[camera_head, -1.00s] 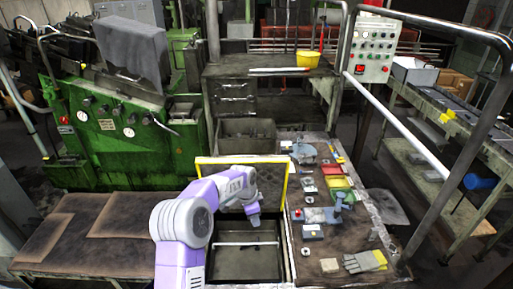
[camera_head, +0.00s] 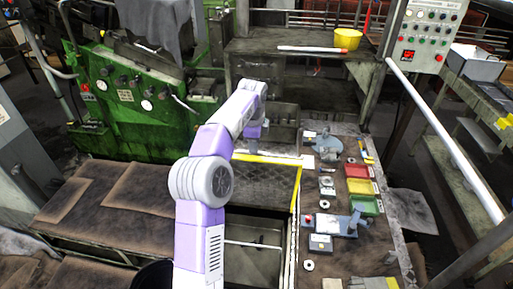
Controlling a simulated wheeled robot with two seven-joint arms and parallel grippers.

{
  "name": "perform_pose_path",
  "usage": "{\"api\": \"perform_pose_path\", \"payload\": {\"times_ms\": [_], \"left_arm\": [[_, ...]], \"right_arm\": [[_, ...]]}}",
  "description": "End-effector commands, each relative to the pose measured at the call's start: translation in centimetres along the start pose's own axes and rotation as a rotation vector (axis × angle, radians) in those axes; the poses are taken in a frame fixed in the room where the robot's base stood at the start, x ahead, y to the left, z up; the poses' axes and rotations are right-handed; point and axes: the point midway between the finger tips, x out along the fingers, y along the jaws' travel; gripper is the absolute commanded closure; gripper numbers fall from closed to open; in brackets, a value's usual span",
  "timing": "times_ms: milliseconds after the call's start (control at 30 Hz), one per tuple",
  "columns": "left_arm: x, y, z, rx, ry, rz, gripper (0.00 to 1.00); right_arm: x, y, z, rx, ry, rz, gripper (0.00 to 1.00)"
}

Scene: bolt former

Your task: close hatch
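The hatch (camera_head: 266,185) is a dark panel with yellow edging along its far and right edges. It stands open, raised at the back of a dark rectangular opening (camera_head: 262,262) with a thin light bar across it. My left arm reaches over the left side of the hatch. My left gripper (camera_head: 253,140) points down near and beyond the hatch's far yellow edge. I cannot tell whether it touches the hatch, and its fingers are too small to read. My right gripper is not in view.
A bench (camera_head: 342,268) with small tools and red, yellow and green trays lies to the right. A green machine (camera_head: 125,95) stands at the left. Behind the hatch is a grey bin (camera_head: 283,128). A metal rail (camera_head: 445,135) runs along the right.

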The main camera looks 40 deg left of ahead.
Motion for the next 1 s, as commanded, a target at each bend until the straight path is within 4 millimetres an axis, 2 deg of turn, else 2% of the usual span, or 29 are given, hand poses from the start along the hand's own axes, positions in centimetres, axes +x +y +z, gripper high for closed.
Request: {"api": "perform_pose_path", "payload": {"times_ms": [33,200,533,800,1000], "left_arm": [[0.9,0.1,0.0,0.000,0.000,0.003,0.62],[2.6,0.0,0.0,-0.001,0.000,0.002,0.62],[3.0,0.0,0.0,-0.001,0.001,0.000,0.62],[3.0,0.0,0.0,-0.001,0.001,0.000,1.00],[2.9,0.0,0.0,-0.002,0.001,-0.001,1.00]], "right_arm": [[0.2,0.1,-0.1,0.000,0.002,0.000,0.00],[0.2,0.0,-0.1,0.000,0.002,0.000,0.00],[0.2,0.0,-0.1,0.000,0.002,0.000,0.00],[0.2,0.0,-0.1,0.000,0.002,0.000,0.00],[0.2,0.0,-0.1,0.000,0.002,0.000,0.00]]}}
